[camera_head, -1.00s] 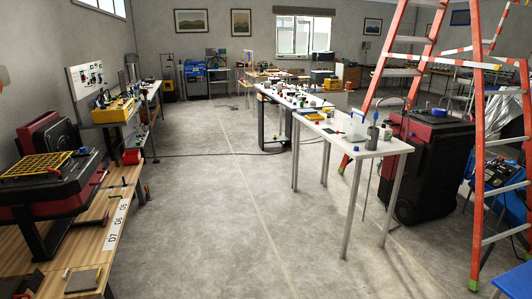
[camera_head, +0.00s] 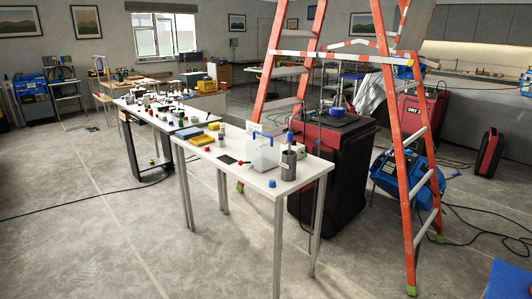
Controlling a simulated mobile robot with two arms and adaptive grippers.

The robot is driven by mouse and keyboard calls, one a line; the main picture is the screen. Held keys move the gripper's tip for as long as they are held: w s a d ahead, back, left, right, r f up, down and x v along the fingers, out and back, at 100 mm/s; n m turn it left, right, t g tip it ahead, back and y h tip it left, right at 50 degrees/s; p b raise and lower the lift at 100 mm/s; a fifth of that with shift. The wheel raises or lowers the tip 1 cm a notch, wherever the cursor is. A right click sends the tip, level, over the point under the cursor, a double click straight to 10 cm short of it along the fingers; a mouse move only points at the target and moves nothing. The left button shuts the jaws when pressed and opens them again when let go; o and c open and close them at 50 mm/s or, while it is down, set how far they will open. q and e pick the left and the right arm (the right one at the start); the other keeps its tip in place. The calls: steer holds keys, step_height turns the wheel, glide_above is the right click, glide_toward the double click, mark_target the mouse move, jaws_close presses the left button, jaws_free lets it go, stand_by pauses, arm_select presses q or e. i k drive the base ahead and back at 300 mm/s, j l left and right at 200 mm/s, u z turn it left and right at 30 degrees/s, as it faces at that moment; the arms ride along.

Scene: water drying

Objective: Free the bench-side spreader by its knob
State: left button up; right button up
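The orange stepladder (camera_head: 398,150) stands open at the right of the head view. A red-and-white striped spreader bar (camera_head: 345,56) runs across between its two frames. A second striped bar (camera_head: 352,43) shows behind and above it. At this distance I cannot make out a knob on either bar with certainty. The white bench (camera_head: 243,186) stands to the left of the ladder. Neither of my grippers is in view.
A black-and-red bin (camera_head: 336,170) stands behind the ladder's near side. A blue machine (camera_head: 408,178) and black cables lie to the right. Open floor (camera_head: 110,230) extends left.

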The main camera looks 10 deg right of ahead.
mark_target(410, 62)
steer(key=i+l+z, duration=0.25)
steer(key=i+z, duration=0.6)
steer(key=i, duration=0.3)
steer(key=i+l, duration=0.15)
steer(key=i+j+u, duration=0.1)
steer(key=i, duration=0.95)
